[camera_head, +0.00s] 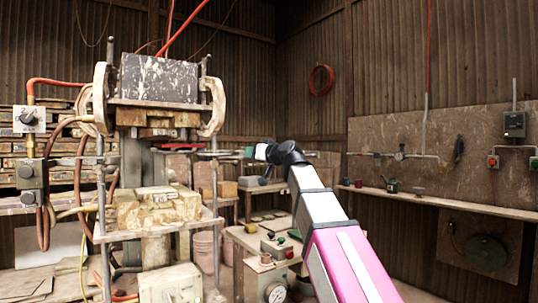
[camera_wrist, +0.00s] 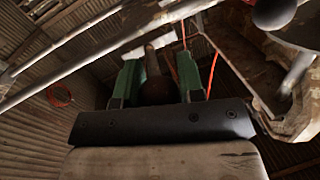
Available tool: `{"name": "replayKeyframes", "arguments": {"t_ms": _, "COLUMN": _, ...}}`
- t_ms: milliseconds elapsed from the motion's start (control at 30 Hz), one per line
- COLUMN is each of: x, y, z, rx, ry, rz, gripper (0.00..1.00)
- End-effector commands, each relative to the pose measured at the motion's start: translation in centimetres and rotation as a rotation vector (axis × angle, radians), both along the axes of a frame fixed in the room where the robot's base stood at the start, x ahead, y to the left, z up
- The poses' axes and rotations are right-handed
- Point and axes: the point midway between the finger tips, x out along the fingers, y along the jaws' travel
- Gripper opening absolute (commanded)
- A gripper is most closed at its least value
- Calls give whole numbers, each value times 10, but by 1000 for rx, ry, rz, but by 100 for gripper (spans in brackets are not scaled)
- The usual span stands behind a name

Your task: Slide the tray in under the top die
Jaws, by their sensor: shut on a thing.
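The top die (camera_head: 160,119) is a worn, yellowish block under the heavy press head at left in the head view. The lower block (camera_head: 158,207) sits well below it on the press bed. My gripper (camera_head: 249,153) is just right of the press, level with the gap between them. Its green fingers (camera_wrist: 160,82) are shut on a dark, rounded piece (camera_wrist: 154,90), seemingly the tray's handle. Left of the fingers, a thin, flat shape (camera_head: 200,152) reaches toward the press, seemingly the tray. Press parts hide most of it, so I cannot tell how far under the die it is.
The press's right curved arm (camera_head: 214,105) and side post (camera_head: 214,180) stand close to my gripper. In the wrist view, pale bars cross above the fingers. A cluttered small bench (camera_head: 250,240) stands below my arm. A wall shelf (camera_head: 440,199) is at right.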

Motion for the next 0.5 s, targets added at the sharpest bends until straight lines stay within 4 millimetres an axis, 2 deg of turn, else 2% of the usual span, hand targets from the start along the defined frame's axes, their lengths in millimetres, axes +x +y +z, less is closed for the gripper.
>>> {"name": "replayKeyframes", "arguments": {"t_ms": 33, "x": -7, "y": 8, "z": 0, "rx": 0, "ry": 0, "rz": 3, "gripper": 0}}
{"name": "replayKeyframes", "arguments": {"t_ms": 200, "x": -18, "y": 24, "z": 0, "rx": 0, "ry": 0, "rz": 2, "gripper": 0}}
{"name": "replayKeyframes", "arguments": {"t_ms": 500, "x": -25, "y": 34, "z": 0, "rx": 1, "ry": 1, "rz": 0, "gripper": 0}}
